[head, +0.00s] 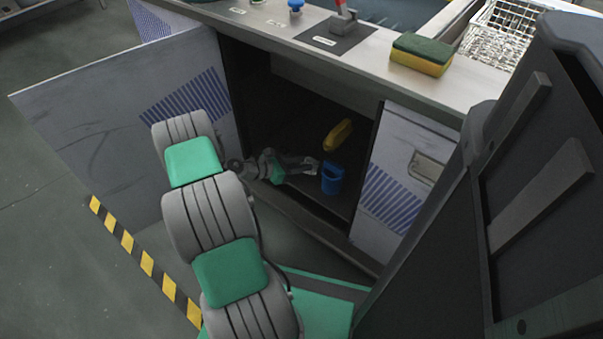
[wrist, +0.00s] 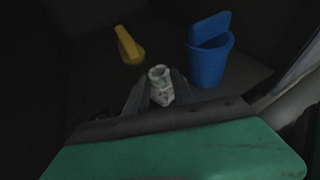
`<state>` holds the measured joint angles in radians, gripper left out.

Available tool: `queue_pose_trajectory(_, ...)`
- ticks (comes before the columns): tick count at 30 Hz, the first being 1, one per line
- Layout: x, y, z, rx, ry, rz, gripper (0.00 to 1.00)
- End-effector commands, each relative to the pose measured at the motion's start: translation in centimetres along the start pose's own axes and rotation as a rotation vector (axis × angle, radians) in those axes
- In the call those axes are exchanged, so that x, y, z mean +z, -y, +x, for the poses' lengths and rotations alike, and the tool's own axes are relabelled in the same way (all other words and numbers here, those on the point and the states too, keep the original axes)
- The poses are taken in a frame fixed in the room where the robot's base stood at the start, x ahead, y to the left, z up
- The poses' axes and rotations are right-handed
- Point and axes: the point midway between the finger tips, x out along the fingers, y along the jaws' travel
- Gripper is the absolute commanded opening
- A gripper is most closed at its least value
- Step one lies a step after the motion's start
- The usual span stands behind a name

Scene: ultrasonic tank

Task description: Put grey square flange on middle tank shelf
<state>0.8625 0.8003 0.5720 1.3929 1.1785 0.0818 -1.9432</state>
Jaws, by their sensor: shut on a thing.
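My gripper (head: 306,166) reaches into the open, dark cabinet under the tank bench, over a dark shelf surface (head: 283,112). In the wrist view my gripper (wrist: 156,92) is shut on a small mottled grey piece with a round, hollow collar, which I take for the grey square flange (wrist: 160,86). Its lower part is hidden between the fingers. In the head view the flange is too small to make out clearly. I cannot tell whether it touches the shelf or which level the shelf is.
A blue bucket (head: 332,178) stands just right of my gripper, and a yellow object (head: 338,134) lies behind. The cabinet door (head: 130,115) hangs open at left; a right panel (head: 405,165) borders the opening. A green-and-yellow sponge (head: 421,54) and wire basket (head: 503,32) are on top.

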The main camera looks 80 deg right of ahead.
Motion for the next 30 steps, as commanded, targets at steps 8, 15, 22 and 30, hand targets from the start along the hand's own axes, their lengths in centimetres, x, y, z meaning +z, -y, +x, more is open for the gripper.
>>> queue_pose_trajectory(8, -3.6, -0.5, 1.8, 0.0, 0.0, 0.0, 0.0)
queue_pose_trajectory(15, -3.5, -0.5, 1.8, 0.0, 0.0, 0.0, 0.0)
queue_pose_trajectory(22, -3.6, -0.5, 1.8, 0.0, 0.0, -0.001, 0.44)
queue_pose_trajectory(30, -3.6, -0.5, 1.8, 0.0, 0.0, 0.0, 0.51)
